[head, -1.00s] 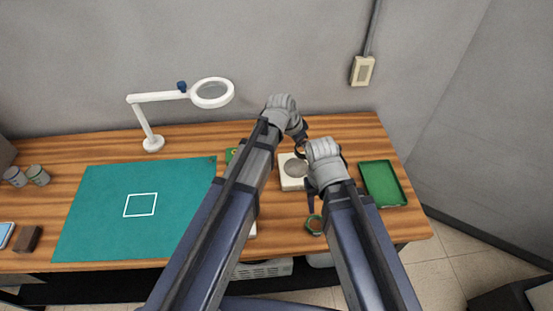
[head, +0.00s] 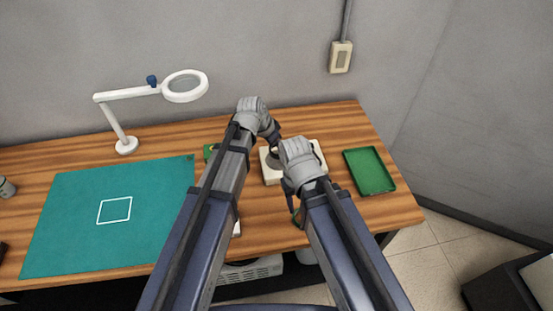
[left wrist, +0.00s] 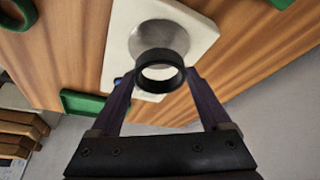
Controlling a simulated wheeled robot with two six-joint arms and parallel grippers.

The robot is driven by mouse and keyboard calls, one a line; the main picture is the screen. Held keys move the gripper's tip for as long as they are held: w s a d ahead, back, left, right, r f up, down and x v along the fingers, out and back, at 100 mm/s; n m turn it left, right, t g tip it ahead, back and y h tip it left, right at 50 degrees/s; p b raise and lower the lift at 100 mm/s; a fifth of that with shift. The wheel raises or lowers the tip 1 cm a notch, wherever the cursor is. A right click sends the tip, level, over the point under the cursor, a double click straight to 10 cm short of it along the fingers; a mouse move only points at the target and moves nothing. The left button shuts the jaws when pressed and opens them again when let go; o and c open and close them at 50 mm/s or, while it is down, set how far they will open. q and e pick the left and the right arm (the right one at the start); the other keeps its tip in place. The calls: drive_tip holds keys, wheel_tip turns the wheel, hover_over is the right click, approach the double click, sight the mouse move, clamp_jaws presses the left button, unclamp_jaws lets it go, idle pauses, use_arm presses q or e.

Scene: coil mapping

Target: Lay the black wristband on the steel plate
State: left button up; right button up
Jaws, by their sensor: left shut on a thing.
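The black wristband (left wrist: 160,57) is a dark ring held between the fingertips of my left gripper (left wrist: 160,82) in the left wrist view. The round steel plate (left wrist: 153,32) sits on a white base (left wrist: 197,30) just beyond the band, and the band overlaps its near edge in the picture. I cannot tell whether band and plate touch. In the head view my left gripper (head: 275,138) is over the back left of the white base (head: 272,177). My right gripper (head: 294,190) is in front of the base, its fingers mostly hidden by its own wrist.
A green tray (head: 370,171) lies to the right. A green mat (head: 70,235) with a white square covers the left. A magnifier lamp (head: 126,146) stands behind the mat. A green ring (left wrist: 20,10) shows in the left wrist view. Bare wood lies between base and tray.

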sight(276, 161)
use_arm(q)
drive_tip(key=shift+f+b, duration=1.8)
use_arm(e)
drive_tip(key=shift+f, duration=1.75)
use_arm(q)
drive_tip(key=shift+f, duration=0.1)
use_arm(e)
drive_tip(key=shift+f, duration=0.1)
use_arm(q)
drive_tip(key=shift+f, duration=0.15)
use_arm(e)
drive_tip(key=shift+f, duration=0.15)
use_arm(q)
drive_tip(key=o, duration=1.2)
drive_tip(key=shift+c, duration=0.2)
drive_tip(key=shift+r, duration=0.45)
use_arm(e)
drive_tip(key=shift+r, duration=0.45)
use_arm(q)
drive_tip(key=p+v, duration=1.1)
drive_tip(key=shift+s+r, duration=0.25)
use_arm(e)
wheel_tip(276, 161, up, 11)
drive_tip(key=shift+f, duration=0.15)
use_arm(q)
drive_tip(key=shift+a, duration=0.1)
